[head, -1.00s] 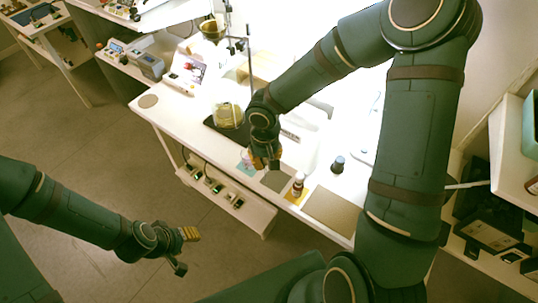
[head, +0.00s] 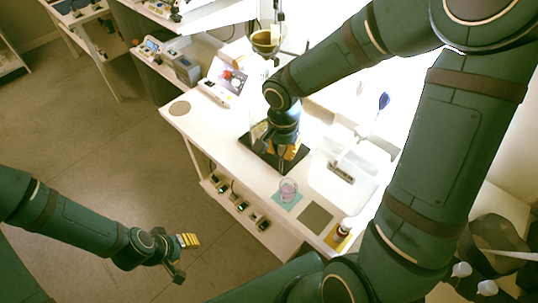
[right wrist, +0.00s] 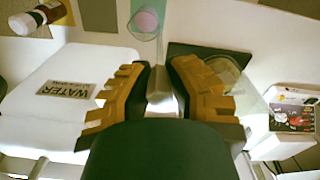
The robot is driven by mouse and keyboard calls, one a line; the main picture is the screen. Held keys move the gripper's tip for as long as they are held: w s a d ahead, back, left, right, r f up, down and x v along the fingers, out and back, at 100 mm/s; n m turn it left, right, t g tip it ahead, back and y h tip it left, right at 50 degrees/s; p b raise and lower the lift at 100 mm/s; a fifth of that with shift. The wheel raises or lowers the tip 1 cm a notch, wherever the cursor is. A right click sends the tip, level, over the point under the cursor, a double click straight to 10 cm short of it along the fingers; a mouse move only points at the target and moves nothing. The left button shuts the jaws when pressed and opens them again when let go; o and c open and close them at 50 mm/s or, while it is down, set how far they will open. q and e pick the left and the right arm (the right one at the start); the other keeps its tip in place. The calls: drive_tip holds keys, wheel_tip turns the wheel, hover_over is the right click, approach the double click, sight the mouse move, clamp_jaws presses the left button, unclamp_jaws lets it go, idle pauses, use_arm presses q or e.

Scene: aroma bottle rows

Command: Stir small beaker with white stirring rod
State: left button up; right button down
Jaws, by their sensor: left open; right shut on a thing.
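The small beaker (head: 288,190) is clear with pinkish contents and stands on a teal mat. It also shows at the top of the right wrist view (right wrist: 146,20). My right gripper (head: 289,152) is beside it, over the black mat (head: 270,163). It is shut on a pale, thin piece (right wrist: 160,82) that looks like the white stirring rod; its lower end is hard to make out. The large glass beaker (right wrist: 226,72) is right beside the right gripper's fingers and partly hidden by them. My left gripper (head: 185,250) is open and empty, low over the floor.
A white container labelled WATER (right wrist: 70,83) stands close to the right gripper. A brown bottle (head: 344,228) stands near the table's front. A grey square mat (head: 315,216) lies bare beside the small beaker. A stand with an amber funnel (head: 265,40) is at the back.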

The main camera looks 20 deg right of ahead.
drive_tip(key=m, duration=0.2)
drive_tip(key=s+d+r+m+b, duration=0.1)
drive_tip(key=m, duration=0.2)
drive_tip(key=s+r+m+b, duration=0.1)
drive_tip(key=m, duration=0.1)
drive_tip(key=shift+s+d+m, duration=0.25)
drive_tip(key=shift+d+m, duration=0.1)
drive_tip(key=shift+m, duration=0.05)
wheel_tip(320, 180, down, 11)
drive_tip(key=b, duration=0.5)
drive_tip(key=shift+f, duration=0.15)
idle(0.8)
idle(0.4)
